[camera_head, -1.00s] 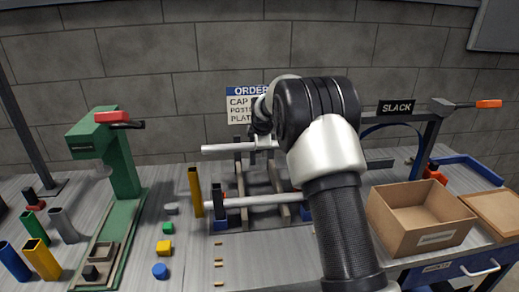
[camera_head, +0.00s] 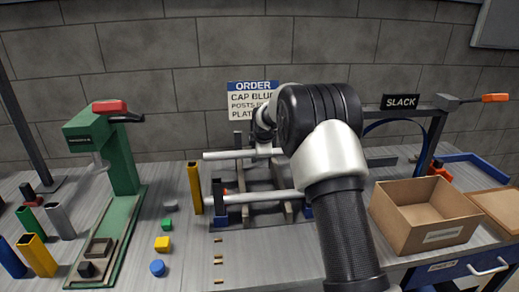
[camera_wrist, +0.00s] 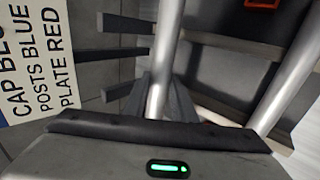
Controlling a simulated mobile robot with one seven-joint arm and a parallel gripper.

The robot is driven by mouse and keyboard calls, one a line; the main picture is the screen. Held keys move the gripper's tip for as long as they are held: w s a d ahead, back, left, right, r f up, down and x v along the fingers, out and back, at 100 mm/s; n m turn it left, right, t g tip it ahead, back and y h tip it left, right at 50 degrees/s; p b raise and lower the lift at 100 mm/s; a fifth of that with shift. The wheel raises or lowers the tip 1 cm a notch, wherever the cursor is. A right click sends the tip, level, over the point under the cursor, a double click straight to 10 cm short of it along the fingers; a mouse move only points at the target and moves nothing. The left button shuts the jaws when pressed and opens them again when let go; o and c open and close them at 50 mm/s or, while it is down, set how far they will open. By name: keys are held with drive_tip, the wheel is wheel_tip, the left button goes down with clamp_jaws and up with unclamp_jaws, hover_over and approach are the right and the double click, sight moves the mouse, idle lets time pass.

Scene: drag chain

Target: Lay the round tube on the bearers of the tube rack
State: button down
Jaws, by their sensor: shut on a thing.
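The held round tube (camera_head: 228,155) is a pale grey bar, level, at the far side of the tube rack. My gripper (camera_head: 265,150) is shut on it from above, partly hidden behind my arm. In the wrist view the held tube (camera_wrist: 165,55) runs up from between the dark fingers (camera_wrist: 160,98). The tube rack (camera_head: 240,219) has upright bearers (camera_head: 239,165) on a dark base. The held tube is close to the bearers' far part; I cannot tell if it touches. A second round tube (camera_head: 255,197) lies across the rack's near side and shows at right in the wrist view (camera_wrist: 292,85).
A yellow square tube (camera_head: 195,188) stands just left of the rack. A green press (camera_head: 120,155) is farther left, with small coloured blocks (camera_head: 162,244) between. An open cardboard box (camera_head: 428,238) is on the right. An order sign (camera_head: 245,100) is behind.

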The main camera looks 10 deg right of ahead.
drive_tip(key=shift+f+b, duration=1.45)
drive_tip(key=shift+f, duration=1.25)
drive_tip(key=c, duration=1.4)
unclamp_jaws()
drive_tip(key=p+v, duration=0.2)
drive_tip(key=v, duration=1.5)
drive_tip(key=s+d+r+m, duration=0.1)
drive_tip(key=s+r+m, duration=0.3)
drive_tip(key=s, duration=0.5)
drive_tip(key=s+d+r+m, duration=0.1)
drive_tip(key=s+r+m, duration=0.3)
drive_tip(key=s, duration=0.5)
drive_tip(key=s+f+m+g, duration=0.25)
drive_tip(key=s+m, duration=0.75)
drive_tip(key=s, duration=1.2)
drive_tip(key=r+p, duration=1.5)
drive_tip(key=p, duration=0.1)
drive_tip(key=shift+s+d+r, duration=0.15)
drive_tip(key=shift+s, duration=0.15)
